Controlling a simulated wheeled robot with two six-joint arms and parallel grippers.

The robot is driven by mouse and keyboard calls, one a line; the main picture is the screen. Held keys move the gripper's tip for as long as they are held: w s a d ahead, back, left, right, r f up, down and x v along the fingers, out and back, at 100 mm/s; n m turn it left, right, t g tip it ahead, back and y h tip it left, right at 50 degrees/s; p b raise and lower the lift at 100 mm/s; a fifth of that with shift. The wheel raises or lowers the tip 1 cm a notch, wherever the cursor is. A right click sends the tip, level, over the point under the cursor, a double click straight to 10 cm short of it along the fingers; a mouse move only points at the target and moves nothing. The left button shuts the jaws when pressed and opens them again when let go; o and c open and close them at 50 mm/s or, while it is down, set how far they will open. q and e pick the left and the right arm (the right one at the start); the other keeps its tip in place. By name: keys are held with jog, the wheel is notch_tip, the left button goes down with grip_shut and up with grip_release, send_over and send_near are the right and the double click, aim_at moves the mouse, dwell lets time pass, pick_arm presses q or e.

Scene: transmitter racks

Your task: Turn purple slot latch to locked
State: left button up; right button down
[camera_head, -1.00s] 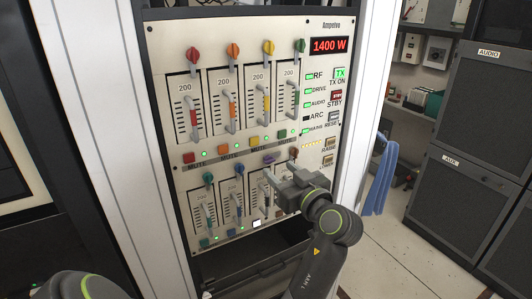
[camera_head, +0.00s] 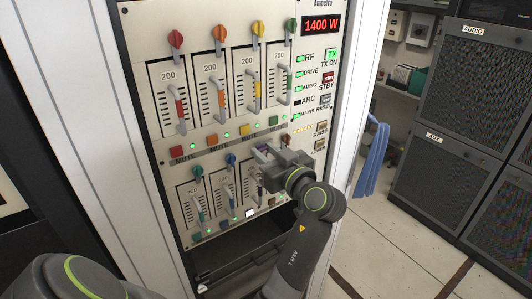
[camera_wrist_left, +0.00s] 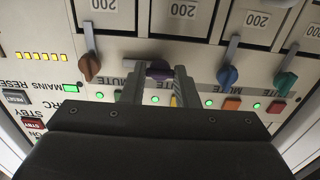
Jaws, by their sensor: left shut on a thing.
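The purple slot latch (camera_head: 262,150) is on the lower row of the rack panel, second from the right, and partly hidden by my gripper in the head view. In the wrist view the purple latch (camera_wrist_left: 158,71) sits between the two fingertips, with its length running across the picture. My left gripper (camera_head: 264,156) is shut on it; both fingers also show in the wrist view (camera_wrist_left: 157,82). The slot below the latch is partly covered by the gripper in the head view. My right gripper is not in view.
An orange-brown latch (camera_wrist_left: 90,66) and a blue latch (camera_wrist_left: 228,76) flank the purple one closely. Mute buttons with green lights lie just above the lower row. The upper row has red (camera_head: 176,39), orange, yellow and green latches. An open dark drawer (camera_head: 240,262) is below the panel.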

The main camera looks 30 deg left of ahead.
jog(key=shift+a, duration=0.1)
pick_arm(q)
jog(key=shift+m, duration=0.9)
jog(key=m+p, duration=0.1)
jog(key=m, duration=0.1)
jog(key=shift+m, duration=0.3)
jog(key=m+p, duration=0.1)
jog(key=m, duration=0.2)
jog(key=shift+r+m+p, duration=0.15)
jog(key=shift+m+p, duration=0.15)
jog(key=m+p, duration=0.3)
jog(key=m, duration=0.2)
jog(key=m+p, duration=0.3)
jog(key=m, duration=0.1)
jog(key=shift+m, duration=0.3)
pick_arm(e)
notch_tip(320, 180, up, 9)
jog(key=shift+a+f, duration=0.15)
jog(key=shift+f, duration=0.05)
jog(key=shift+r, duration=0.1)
pick_arm(q)
jog(key=shift+o, duration=0.2)
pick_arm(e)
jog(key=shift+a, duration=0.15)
